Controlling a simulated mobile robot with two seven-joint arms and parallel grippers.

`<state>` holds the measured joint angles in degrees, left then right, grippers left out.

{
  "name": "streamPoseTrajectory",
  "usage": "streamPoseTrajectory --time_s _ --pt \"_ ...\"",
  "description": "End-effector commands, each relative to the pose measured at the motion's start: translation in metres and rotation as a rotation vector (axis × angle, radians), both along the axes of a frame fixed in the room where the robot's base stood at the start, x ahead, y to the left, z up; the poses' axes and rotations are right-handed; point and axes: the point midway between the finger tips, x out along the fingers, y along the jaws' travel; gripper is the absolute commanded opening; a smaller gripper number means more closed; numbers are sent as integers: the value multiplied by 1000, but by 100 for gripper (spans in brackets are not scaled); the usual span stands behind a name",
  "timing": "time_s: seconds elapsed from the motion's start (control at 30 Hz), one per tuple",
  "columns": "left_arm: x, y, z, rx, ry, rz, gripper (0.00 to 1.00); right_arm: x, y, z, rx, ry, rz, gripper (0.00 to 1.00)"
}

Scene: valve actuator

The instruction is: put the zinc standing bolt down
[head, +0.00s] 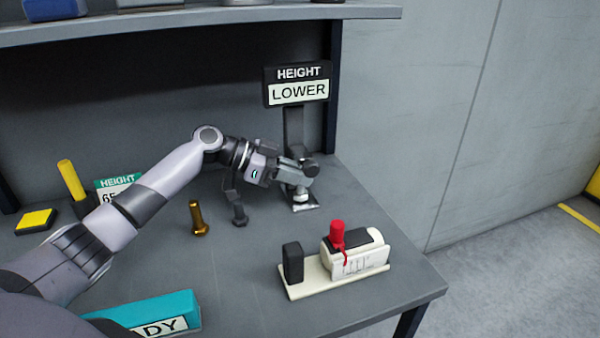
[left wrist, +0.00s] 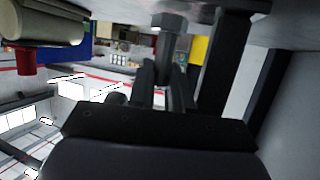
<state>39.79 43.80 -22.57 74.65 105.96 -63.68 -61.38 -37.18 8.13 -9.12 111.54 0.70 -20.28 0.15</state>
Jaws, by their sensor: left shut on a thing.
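My left gripper (head: 300,178) reaches across the table to the foot of the height gauge. It is shut on the zinc bolt, whose silver head (head: 301,196) shows below the fingers, low over a small metal plate (head: 305,208). In the left wrist view the hex head of the bolt (left wrist: 169,22) sticks out beyond the fingers (left wrist: 165,85), near the grey surface at the top. The bolt is head down. I cannot tell whether it touches the plate. My right gripper is not in view.
The height gauge sign (head: 298,85) reads LOWER. A brass bolt (head: 197,217) and a dark bolt (head: 239,213) stand on the table. A cream device with a red knob (head: 338,236) sits at front right. A teal box (head: 150,314) lies at front left.

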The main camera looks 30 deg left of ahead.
Motion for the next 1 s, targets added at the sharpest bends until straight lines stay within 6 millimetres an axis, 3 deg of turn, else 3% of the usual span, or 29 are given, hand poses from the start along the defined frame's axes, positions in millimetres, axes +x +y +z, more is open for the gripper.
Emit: streamPoseTrajectory --time_s 0.4,0.43,0.8,1.0 --pt "2 -4 -8 1 -1 1 0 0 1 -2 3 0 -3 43" --pt "2 -3 -6 1 -1 1 28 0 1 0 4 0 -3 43" --pt "2 -3 -4 1 1 0 29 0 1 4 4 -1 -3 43" --pt "-12 21 4 3 -1 3 29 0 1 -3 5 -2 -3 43"
